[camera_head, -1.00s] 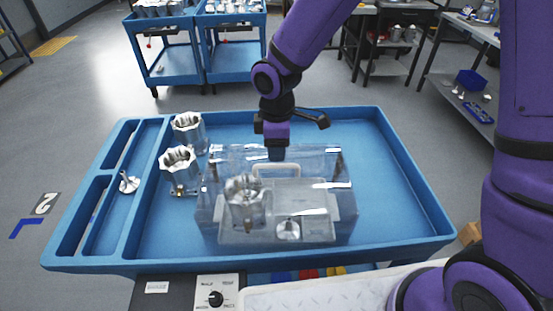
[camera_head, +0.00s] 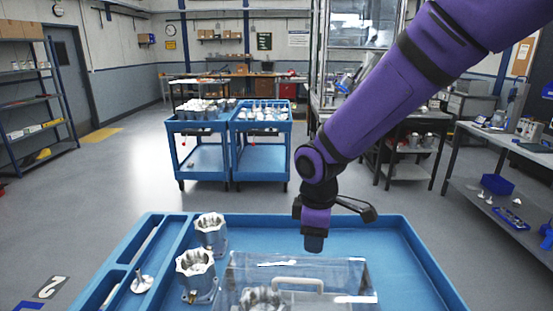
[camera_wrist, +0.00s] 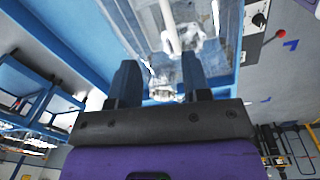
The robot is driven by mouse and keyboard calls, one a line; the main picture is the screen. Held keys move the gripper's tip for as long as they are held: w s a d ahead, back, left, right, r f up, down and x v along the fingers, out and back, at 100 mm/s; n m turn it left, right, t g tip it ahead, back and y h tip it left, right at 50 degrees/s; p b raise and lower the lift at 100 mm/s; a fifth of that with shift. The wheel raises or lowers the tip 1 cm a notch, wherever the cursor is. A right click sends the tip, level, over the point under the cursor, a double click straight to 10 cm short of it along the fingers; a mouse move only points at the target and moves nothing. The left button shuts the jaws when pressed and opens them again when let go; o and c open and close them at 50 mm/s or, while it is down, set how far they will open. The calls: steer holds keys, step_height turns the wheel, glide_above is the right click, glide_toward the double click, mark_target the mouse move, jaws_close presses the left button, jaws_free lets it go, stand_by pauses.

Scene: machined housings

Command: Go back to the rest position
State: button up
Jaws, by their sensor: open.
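My gripper (camera_wrist: 160,82) is open and empty in the wrist view, its two dark fingers apart. In the head view my gripper (camera_head: 313,243) hangs above the back edge of a clear box (camera_head: 345,272) with a light handle (camera_head: 298,283). The box stands in the blue tray (camera_head: 400,262) and a metal housing (camera_head: 262,298) shows through it. The lower part of the box is cut off by the frame. Two more metal housings, one nearer (camera_head: 196,275) and one farther (camera_head: 211,232), stand left of the box. A small metal part (camera_head: 141,282) lies in the left compartment.
Two blue carts (camera_head: 202,158) with parts on top stand behind the tray. A grey bench (camera_head: 500,180) with a blue bin (camera_head: 497,184) is at the right, and shelving (camera_head: 35,100) is at the far left. The floor between is clear.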

steer(key=s+d+r+m+t, duration=0.2)
steer(key=s+d+r+m, duration=0.3)
steer(key=d+r, duration=0.3)
steer(key=s+d+r+m+t, duration=0.1)
steer(key=s+d+r+m, duration=0.5)
steer(key=d+r, duration=0.25)
steer(key=s+d+r+m+t, duration=0.1)
steer(key=s+d+r+m, duration=0.1)
steer(key=s+d+m, duration=0.2)
steer(key=s+d, duration=0.1)
steer(key=s, duration=0.2)
steer(key=shift+s+t, duration=0.3)
steer(key=shift+t, duration=0.1)
steer(key=shift+r, duration=0.1)
